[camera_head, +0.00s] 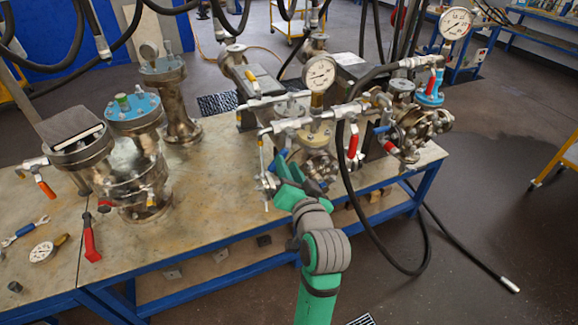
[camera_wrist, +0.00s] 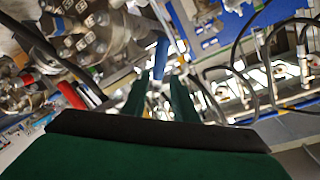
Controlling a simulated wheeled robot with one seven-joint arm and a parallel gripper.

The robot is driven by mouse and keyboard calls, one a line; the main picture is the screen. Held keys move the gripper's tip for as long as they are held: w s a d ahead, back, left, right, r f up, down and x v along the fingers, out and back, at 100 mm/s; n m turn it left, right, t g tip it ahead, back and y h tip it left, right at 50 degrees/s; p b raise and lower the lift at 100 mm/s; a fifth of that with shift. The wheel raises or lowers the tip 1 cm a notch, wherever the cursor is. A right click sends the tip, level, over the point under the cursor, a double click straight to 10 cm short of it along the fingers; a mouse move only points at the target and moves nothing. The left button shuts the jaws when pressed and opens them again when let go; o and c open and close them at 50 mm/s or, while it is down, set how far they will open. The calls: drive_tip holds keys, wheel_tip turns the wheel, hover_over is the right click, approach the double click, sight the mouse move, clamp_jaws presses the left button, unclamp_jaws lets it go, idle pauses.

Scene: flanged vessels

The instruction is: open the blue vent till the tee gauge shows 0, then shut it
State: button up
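My green gripper (camera_head: 277,182) is at the front of the bench, below the left part of the pipework. In the wrist view its two fingers (camera_wrist: 160,76) stand apart. A blue lever (camera_wrist: 161,54), which looks like the vent handle, hangs down with its end between the fingertips. A gap seems to show beside it, so I see no clear grip. A round dial gauge (camera_head: 319,72) stands upright on the pipe tee above the gripper; its needle is too small to read. A red lever (camera_head: 353,146) hangs right of the tee.
Flanged steel vessels (camera_head: 140,180) stand on the bench left of my arm. A second gauge (camera_head: 455,23) stands high at the right. A black hose (camera_head: 352,205) loops down to the floor. A wrench (camera_head: 25,231) and a loose gauge (camera_head: 42,252) lie at the left.

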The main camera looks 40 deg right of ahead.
drive_tip(key=c, duration=0.5)
drive_tip(key=shift+s+d+f+m, duration=0.1)
drive_tip(key=shift+f+m, duration=0.2)
clamp_jaws()
drive_tip(key=s+d+f+m+t+y, duration=0.25)
drive_tip(key=s+f+m, duration=0.55)
drive_tip(key=m, duration=0.7)
drive_tip(key=w+r, duration=0.4)
drive_tip(key=w, duration=0.6)
drive_tip(key=shift+w, duration=0.2)
drive_tip(key=shift+d+r+t, duration=0.1)
drive_tip(key=shift+t, duration=0.15)
drive_tip(key=shift+m, duration=0.4)
